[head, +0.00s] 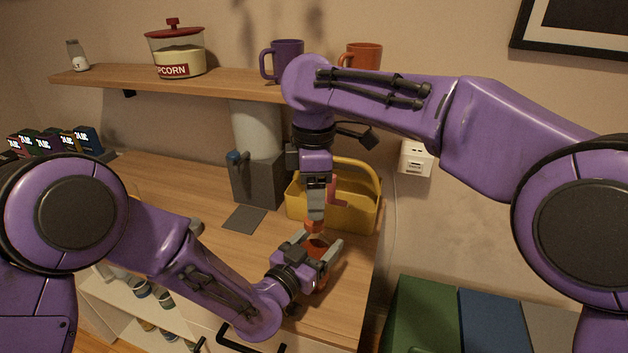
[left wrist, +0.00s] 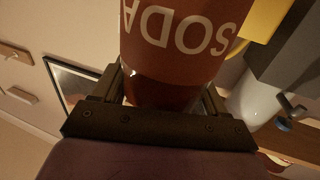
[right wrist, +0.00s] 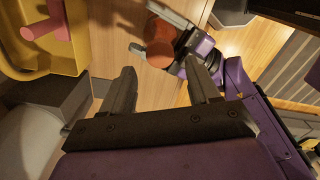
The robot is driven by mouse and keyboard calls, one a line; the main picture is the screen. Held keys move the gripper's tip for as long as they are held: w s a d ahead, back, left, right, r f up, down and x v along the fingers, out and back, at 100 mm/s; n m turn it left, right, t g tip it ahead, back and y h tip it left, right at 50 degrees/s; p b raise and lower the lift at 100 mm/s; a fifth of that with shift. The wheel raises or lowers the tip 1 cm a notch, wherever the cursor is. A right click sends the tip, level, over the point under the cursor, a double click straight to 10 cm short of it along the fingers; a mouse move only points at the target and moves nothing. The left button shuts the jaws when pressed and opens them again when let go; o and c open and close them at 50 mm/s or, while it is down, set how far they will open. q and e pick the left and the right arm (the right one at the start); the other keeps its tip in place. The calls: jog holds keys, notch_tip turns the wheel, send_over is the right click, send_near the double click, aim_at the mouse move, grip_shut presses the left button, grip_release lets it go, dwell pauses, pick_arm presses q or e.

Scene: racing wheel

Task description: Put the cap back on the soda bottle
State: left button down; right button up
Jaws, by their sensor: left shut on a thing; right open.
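I cannot tell whether the cap is seated.
A yellow caddy (head: 355,212) with a pink-red item stands close behind the bottle. A grey dispenser (head: 256,180) stands left of it. A shelf (head: 220,83) above holds a popcorn jar (head: 176,52) and mugs. The counter left of the dispenser has free room.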

notch_tip(320, 180, down, 5)
jog(key=shift+r, duration=0.1)
jog(key=shift+c, duration=0.3)
jog(key=c, duration=1)
jog(key=m, duration=0.5)
jog(key=o, duration=1.2)
notch_tip(320, 180, up, 12)
jog(key=shift+f, duration=0.1)
